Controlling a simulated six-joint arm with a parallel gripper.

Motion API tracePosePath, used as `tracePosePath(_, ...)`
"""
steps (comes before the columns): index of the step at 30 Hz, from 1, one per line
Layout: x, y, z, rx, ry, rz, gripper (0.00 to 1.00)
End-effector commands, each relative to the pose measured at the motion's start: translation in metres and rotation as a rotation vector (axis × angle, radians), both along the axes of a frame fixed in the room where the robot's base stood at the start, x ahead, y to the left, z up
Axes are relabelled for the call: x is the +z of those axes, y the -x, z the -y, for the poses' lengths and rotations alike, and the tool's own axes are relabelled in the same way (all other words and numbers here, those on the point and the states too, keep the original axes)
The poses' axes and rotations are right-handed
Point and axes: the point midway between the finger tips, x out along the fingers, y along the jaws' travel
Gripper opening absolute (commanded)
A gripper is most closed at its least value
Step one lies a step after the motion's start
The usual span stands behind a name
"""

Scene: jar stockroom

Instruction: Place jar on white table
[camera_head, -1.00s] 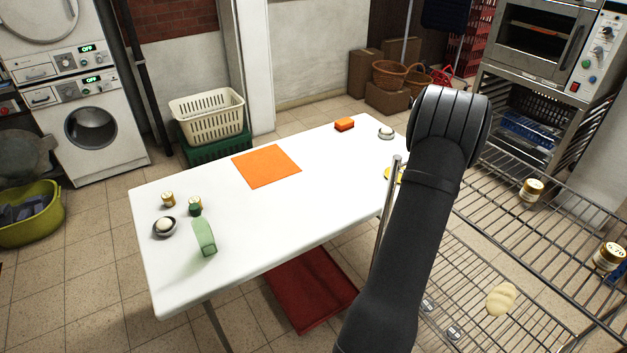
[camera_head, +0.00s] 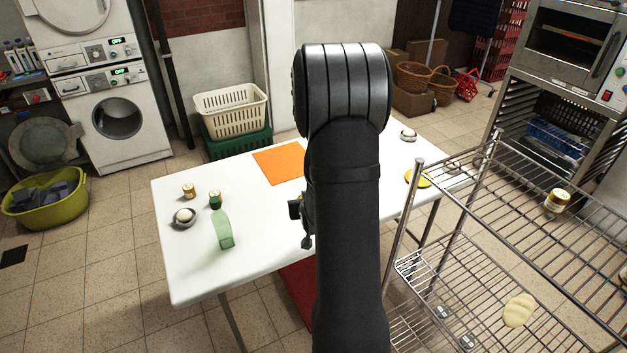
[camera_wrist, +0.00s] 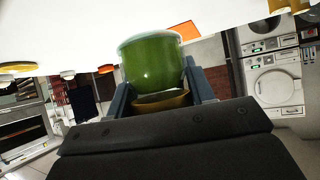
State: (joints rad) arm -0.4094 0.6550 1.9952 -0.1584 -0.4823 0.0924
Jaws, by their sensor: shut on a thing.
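In the wrist view, my gripper (camera_wrist: 157,80) is shut on a green jar (camera_wrist: 152,60), its fingers on either side; a gold lid (camera_wrist: 161,101) shows at the gripper end. The wrist picture is turned, with the white table (camera_wrist: 75,25) along its top edge. I cannot tell whether the held jar touches the table. In the head view, my arm stands in front of the white table (camera_head: 265,225) and hides the held jar; only a small dark part of my gripper (camera_head: 300,210) shows left of the arm.
An orange sheet (camera_head: 278,163) lies farther back. A wire rack (camera_head: 470,240) stands right.

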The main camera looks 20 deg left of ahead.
Motion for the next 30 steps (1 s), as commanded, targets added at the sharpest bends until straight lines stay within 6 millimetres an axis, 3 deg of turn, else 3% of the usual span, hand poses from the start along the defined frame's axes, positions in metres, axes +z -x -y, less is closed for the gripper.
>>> tracePosePath(5,-0.007,0.003,-0.025,0.018,0.0,0.0,0.2)
tracePosePath(12,-0.04,0.007,-0.079,0.019,0.001,-0.001,0.2)
tracePosePath(18,-0.061,0.008,-0.114,0.016,0.001,0.001,0.2)
tracePosePath(26,-0.072,0.008,-0.123,0.013,0.002,0.001,0.2)
tracePosePath(30,-0.089,0.009,-0.123,0.012,0.002,-0.001,0.2)
